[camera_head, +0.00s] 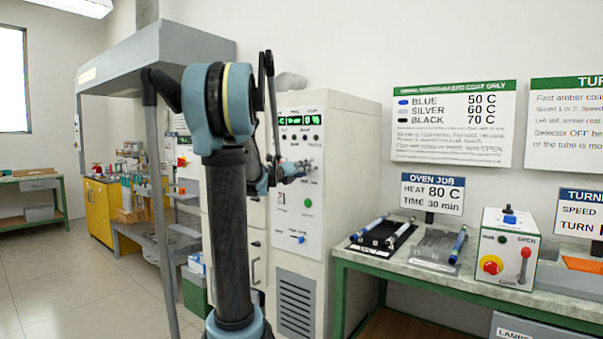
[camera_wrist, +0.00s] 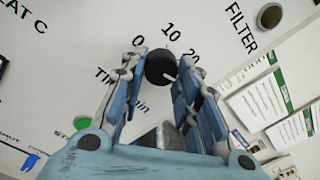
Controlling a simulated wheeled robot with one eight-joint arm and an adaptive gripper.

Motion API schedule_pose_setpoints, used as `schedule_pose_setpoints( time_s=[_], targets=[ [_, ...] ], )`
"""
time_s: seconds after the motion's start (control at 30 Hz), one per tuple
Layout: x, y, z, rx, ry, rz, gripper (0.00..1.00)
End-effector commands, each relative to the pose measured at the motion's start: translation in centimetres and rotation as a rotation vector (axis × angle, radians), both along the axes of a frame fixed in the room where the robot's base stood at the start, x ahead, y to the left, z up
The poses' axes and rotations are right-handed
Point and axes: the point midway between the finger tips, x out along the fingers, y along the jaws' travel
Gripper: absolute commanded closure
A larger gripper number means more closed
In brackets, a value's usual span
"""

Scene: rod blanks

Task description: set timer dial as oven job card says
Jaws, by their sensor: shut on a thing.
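The oven job card (camera_head: 432,193) reads HEAT 80 C and TIME 30 min in the head view. The timer dial (camera_wrist: 158,66) is a round black knob with a white mark, on the white oven panel. Labels 0, 10 and 20 show around it. The mark points to the lower right in the wrist view, past the 20, where my finger hides any label. My gripper (camera_wrist: 161,62) is shut on the dial, one finger on each side. In the head view my gripper (camera_head: 298,171) is at the front of the oven cabinet (camera_head: 352,150), and the dial is hidden.
A green button (camera_wrist: 82,123) and a blue switch (camera_wrist: 31,161) are nearby on the panel. A grey round part (camera_wrist: 270,16) is beside the FILTER label. Right of the oven, a green-framed bench (camera_head: 400,268) carries rod trays and a control box (camera_head: 508,247).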

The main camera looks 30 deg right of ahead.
Motion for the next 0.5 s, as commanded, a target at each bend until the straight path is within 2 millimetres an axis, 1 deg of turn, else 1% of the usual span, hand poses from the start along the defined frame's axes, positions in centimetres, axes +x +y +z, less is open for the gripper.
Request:
schedule_pose_setpoints(
  time_s=[0.2, 0.5],
  targets=[
    [0.24, 0.17, -0.13, 0.068, -0.156, 0.006, 0.94],
    [0.34, 0.2, -0.08, 0.124, -0.294, 0.007, 0.94]
  ],
)
